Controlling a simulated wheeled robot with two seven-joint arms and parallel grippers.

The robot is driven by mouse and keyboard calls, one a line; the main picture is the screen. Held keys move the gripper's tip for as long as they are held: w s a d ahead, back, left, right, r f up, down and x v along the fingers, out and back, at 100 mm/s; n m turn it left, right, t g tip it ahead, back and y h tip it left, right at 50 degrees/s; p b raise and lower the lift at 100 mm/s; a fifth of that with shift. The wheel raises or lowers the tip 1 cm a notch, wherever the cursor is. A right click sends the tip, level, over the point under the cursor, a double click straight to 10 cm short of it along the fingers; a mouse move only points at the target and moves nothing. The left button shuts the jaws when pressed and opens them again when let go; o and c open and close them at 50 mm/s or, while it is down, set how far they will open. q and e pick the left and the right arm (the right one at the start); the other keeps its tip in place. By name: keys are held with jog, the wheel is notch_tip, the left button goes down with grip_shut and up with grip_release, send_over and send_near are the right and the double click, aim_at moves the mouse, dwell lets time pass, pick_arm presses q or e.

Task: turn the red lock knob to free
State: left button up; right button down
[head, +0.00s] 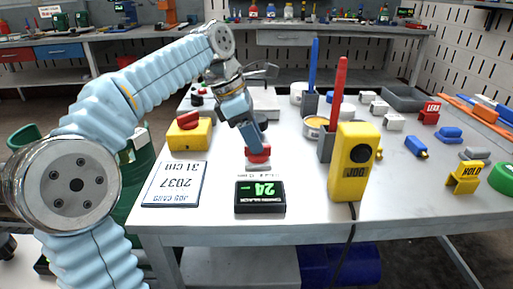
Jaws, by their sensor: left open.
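My left gripper (255,146) points down over a red part (258,157) on a small light base near the table's front middle. Its fingers are open and close to the red part; I cannot tell whether they touch it. A yellow box (188,138) with a red knob (188,120) on top stands to the left, apart from the gripper. I cannot tell for sure which of the two red parts is the lock knob. A small label lies in front of the red part under the gripper; its writing is too small to read. My right gripper is not in view.
A black display (260,196) with green digits and a white card (175,183) lie at the table's front edge. A yellow handheld unit (352,162) with a cable and tall red (339,90) and blue (314,65) bars stand to the right. Several small parts fill the right side.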

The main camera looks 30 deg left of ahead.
pick_arm(q)
jog(key=shift+x, duration=0.95)
jog(key=shift+c, duration=0.4)
grip_shut()
jog(key=shift+r, duration=0.1)
